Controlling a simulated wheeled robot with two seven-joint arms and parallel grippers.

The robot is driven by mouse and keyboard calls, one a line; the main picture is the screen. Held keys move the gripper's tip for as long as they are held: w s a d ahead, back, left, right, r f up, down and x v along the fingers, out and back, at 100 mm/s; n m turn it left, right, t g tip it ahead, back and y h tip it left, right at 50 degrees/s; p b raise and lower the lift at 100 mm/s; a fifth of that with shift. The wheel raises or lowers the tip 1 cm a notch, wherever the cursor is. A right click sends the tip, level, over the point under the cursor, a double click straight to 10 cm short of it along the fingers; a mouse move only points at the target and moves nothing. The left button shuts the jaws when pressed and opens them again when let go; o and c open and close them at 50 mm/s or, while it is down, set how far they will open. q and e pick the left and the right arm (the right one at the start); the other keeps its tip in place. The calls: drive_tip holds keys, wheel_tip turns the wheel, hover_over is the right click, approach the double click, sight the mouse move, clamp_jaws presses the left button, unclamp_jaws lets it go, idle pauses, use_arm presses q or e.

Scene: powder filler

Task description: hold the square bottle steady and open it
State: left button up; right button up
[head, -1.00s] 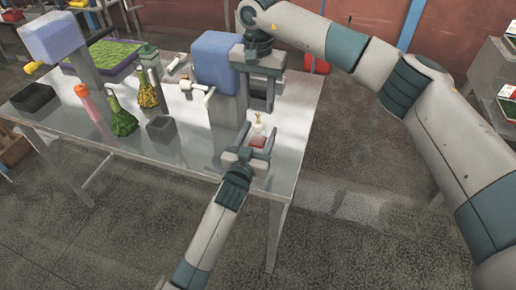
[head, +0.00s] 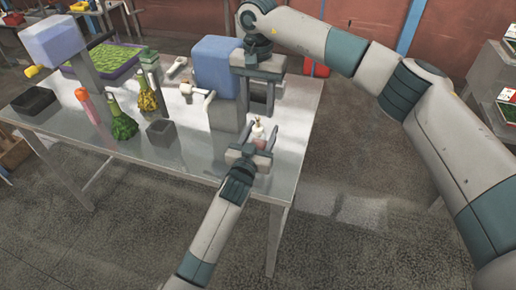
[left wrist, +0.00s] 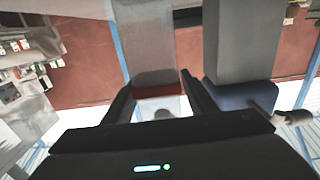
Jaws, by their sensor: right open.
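A small bottle (head: 258,131) with a cream-white top and a reddish lower part stands on the near right corner of the metal table. My left gripper (head: 257,140) reaches in from the front with its fingers apart, one on each side of the bottle. In the left wrist view a red part (left wrist: 165,88), apparently of the bottle, shows between the open fingers (left wrist: 160,100). I cannot tell whether they touch it. My right gripper (head: 259,104) is open and empty, pointing down above and behind the bottle. The bottle's lower part is mostly hidden by my left gripper.
A filler with a blue box (head: 214,66) on a grey column stands just left of my right gripper. The table's right edge is close to the bottle.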

sight(258, 127)
use_arm(q)
drive_tip(key=shift+s, duration=0.1)
idle(0.3)
drive_tip(key=shift+s+a+f, duration=0.15)
drive_tip(key=shift+s+a, duration=0.05)
drive_tip(key=shift+s, duration=0.3)
use_arm(e)
drive_tip(key=shift+f, duration=0.2)
wheel_tip(258, 127, down, 4)
drive_tip(key=b, duration=0.4)
use_arm(q)
drive_tip(key=v, duration=1.6)
drive_tip(key=shift+r+b, duration=0.2)
drive_tip(key=shift+b, duration=0.1)
use_arm(e)
drive_tip(key=shift+f, duration=0.1)
use_arm(q)
drive_tip(key=shift+s, duration=0.15)
use_arm(e)
drive_tip(key=shift+s, duration=0.1)
